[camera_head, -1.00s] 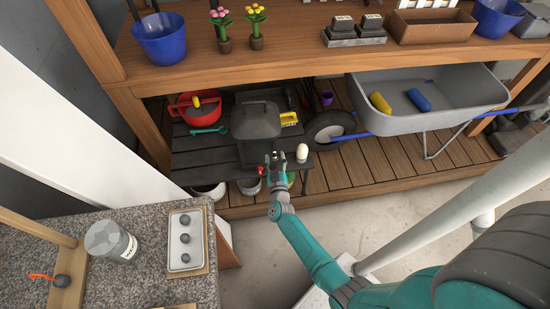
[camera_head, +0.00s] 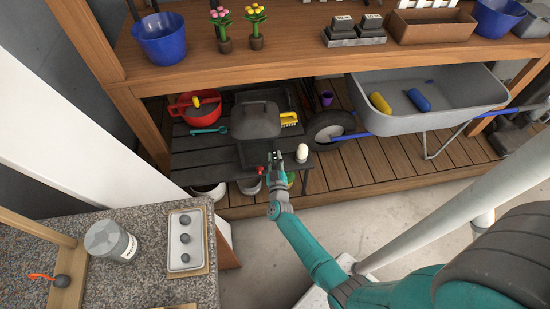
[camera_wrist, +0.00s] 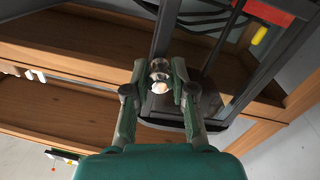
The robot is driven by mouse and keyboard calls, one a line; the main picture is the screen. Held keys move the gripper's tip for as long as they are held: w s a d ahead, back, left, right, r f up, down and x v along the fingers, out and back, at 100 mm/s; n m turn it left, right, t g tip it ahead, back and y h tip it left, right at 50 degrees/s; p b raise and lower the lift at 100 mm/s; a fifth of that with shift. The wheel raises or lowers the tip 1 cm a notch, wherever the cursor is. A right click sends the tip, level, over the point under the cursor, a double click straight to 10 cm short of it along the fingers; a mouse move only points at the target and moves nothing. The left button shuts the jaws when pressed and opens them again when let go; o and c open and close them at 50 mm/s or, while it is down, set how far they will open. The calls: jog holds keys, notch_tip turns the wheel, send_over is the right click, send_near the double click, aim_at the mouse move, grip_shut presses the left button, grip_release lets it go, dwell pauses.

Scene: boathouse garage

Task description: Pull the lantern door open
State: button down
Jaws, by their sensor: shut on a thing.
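The lantern (camera_head: 256,122) is a dark grey box with a wide lid, standing on a low black slatted table under the wooden bench. My gripper (camera_head: 275,158) is at its front right edge in the head view. In the wrist view my gripper (camera_wrist: 160,76) is shut on a small round metallic knob (camera_wrist: 159,87) of the lantern door. The lantern's dark frame (camera_wrist: 163,35) shows just behind the knob. My arm and fingers hide part of the front, and I cannot tell how far the door stands open.
A white egg-shaped thing (camera_head: 302,152) stands close right of my gripper on the black table (camera_head: 200,160). A red pot (camera_head: 190,106) and a teal spoon (camera_head: 208,130) are to the left. A grey wheelbarrow (camera_head: 440,112) is to the right. Open floor lies in front.

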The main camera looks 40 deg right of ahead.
jog(key=shift+s+a+m+g+h, duration=0.4)
jog(key=shift+a+m+g+h, duration=0.2)
jog(key=shift+a+g+h, duration=0.1)
jog(key=shift+s+a+m+g+h, duration=0.35)
jog(key=shift+a+m+g+h, duration=0.25)
jog(key=shift+a, duration=0.1)
jog(key=shift+s+a+m+g+h, duration=0.25)
jog(key=shift+a+m+g+h, duration=0.25)
jog(key=shift+a+g, duration=0.2)
jog(key=shift+s+a+m+g+h, duration=0.2)
jog(key=shift+a+m+g+h, duration=0.15)
jog(key=shift+a+m+g, duration=0.4)
jog(key=shift+s+a+m+g+h, duration=0.25)
jog(key=shift+a+m+g+h, duration=0.2)
jog(key=shift+g, duration=0.4)
jog(key=c, duration=0.9)
grip_release()
jog(key=shift+c, duration=0.2)
notch_tip(320, 180, up, 10)
